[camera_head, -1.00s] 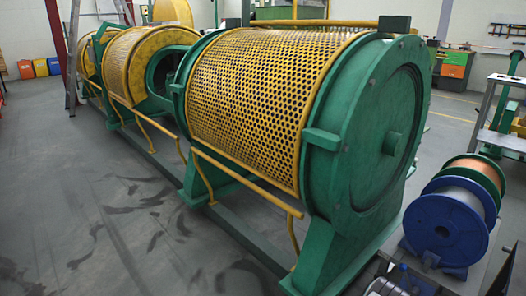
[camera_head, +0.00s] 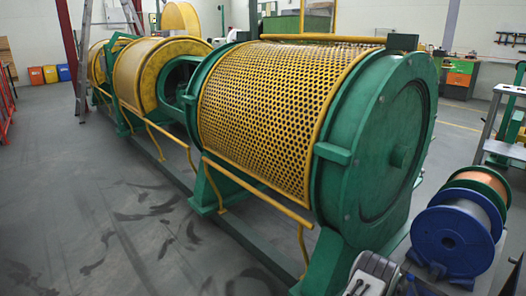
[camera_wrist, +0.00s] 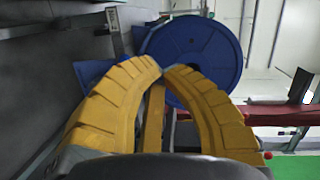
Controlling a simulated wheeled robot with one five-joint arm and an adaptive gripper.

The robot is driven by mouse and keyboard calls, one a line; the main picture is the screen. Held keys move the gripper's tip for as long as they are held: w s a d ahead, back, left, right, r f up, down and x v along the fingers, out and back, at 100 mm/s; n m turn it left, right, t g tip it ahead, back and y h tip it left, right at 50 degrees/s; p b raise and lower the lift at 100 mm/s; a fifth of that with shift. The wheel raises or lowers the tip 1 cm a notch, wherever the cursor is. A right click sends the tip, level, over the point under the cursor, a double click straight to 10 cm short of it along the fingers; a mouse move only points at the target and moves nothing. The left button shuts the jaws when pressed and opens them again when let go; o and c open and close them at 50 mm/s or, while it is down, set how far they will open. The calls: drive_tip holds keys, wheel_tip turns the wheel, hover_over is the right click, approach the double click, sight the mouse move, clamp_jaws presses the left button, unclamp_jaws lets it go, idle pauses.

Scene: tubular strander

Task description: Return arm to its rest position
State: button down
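My gripper (camera_wrist: 163,70) shows in the wrist view with two curved, ribbed yellow fingers. Their tips meet or nearly meet, and nothing shows gripped at the tips. A yellow bar (camera_wrist: 152,118) shows in the gap between the fingers; I cannot tell what it belongs to. Beyond the fingertips is a large blue disc (camera_wrist: 195,48), which looks like a spool flange. In the head view, a grey part at the bottom edge, right of centre, looks like my arm; the gripper itself is not clear there.
The strander's perforated yellow drum (camera_head: 275,110) and green end housing (camera_head: 385,150) fill the middle of the head view. A blue spool (camera_head: 452,240) and a copper-coloured spool (camera_head: 480,180) stand at the right, near a grey stand (camera_head: 508,100). The floor at left is open.

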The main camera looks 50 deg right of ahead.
drive_tip(key=w+a+r+n+t+y+p, duration=0.2)
drive_tip(key=w+r+n+t+p, duration=0.15)
drive_tip(key=w+r, duration=0.75)
drive_tip(key=w+a+r+n+t+y+p, duration=0.2)
drive_tip(key=w+r+n+p, duration=0.25)
drive_tip(key=w+r, duration=0.6)
drive_tip(key=w+a+r+n+t+y+p, duration=0.2)
drive_tip(key=w+a+r+n+y+p, duration=0.45)
drive_tip(key=w+a+r, duration=1)
drive_tip(key=s+a+r+n+y+p, duration=0.1)
drive_tip(key=a+r+n+p, duration=0.4)
drive_tip(key=a, duration=0.8)
drive_tip(key=s+a+r+n+y+p, duration=0.1)
drive_tip(key=a+r+n+y+p, duration=0.15)
drive_tip(key=a+r+n, duration=0.65)
drive_tip(key=s+a+r+n+g+y+p, duration=0.1)
drive_tip(key=s+a+r+n+g+p, duration=0.1)
drive_tip(key=s+a, duration=0.7)
drive_tip(key=s+a+r+n+g+y+p, duration=0.1)
drive_tip(key=s+a+r+n+g+p, duration=0.1)
drive_tip(key=s+a+p, duration=0.4)
drive_tip(key=s+a+r+n, duration=0.1)
drive_tip(key=s+a+r, duration=0.1)
drive_tip(key=a, duration=0.3)
drive_tip(key=shift+s+r+n+y, duration=0.25)
drive_tip(key=shift+s+n+y, duration=0.1)
drive_tip(key=shift+s, duration=0.35)
